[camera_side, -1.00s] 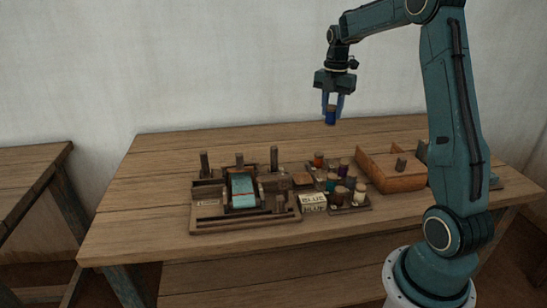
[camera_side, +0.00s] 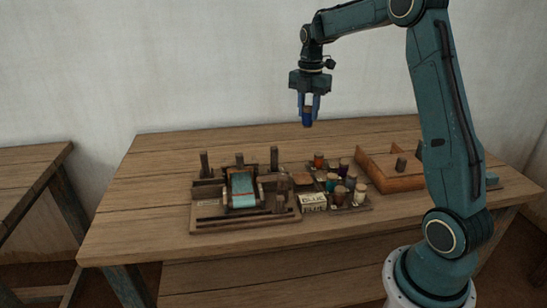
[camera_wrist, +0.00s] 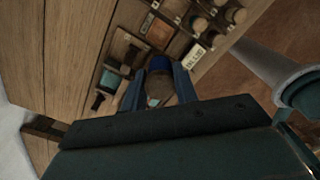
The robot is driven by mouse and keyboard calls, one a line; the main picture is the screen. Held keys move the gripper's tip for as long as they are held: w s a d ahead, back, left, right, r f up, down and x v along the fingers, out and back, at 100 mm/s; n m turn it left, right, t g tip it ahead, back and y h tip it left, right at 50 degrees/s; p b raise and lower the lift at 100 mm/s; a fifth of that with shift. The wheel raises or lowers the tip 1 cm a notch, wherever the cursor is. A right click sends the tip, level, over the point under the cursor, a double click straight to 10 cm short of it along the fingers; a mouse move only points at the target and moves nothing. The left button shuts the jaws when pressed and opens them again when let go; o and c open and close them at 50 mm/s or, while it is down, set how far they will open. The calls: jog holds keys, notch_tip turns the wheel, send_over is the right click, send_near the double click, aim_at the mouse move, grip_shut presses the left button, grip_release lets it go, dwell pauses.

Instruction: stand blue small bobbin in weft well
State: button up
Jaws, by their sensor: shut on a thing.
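My gripper (camera_side: 308,108) is shut on the blue small bobbin (camera_side: 307,118) and holds it upright, high above the table. The bobbin also shows in the wrist view (camera_wrist: 159,64) between the two fingers, its blue end outermost. The handloom (camera_side: 242,200) stands on the table below and to the left of my gripper, with a light blue cloth (camera_side: 243,187) in its middle. A label reading BLUE (camera_wrist: 194,56) shows in the wrist view, beside the loom. I cannot make out which opening is the weft well.
A rack (camera_side: 345,208) with several coloured bobbins sits right of the loom. A wooden tray box (camera_side: 392,182) with a peg stands further right. Upright posts (camera_side: 274,160) rise from the loom. The table's left end (camera_side: 130,215) is clear.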

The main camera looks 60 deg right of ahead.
notch_tip(320, 180, down, 16)
jog(key=shift+w+a+r, duration=0.1)
dwell(0.6)
jog(key=shift+f, duration=2.1)
jog(key=shift+f, duration=0.15)
jog(key=o, duration=0.9)
jog(key=shift+o, duration=0.2)
notch_tip(320, 180, up, 12)
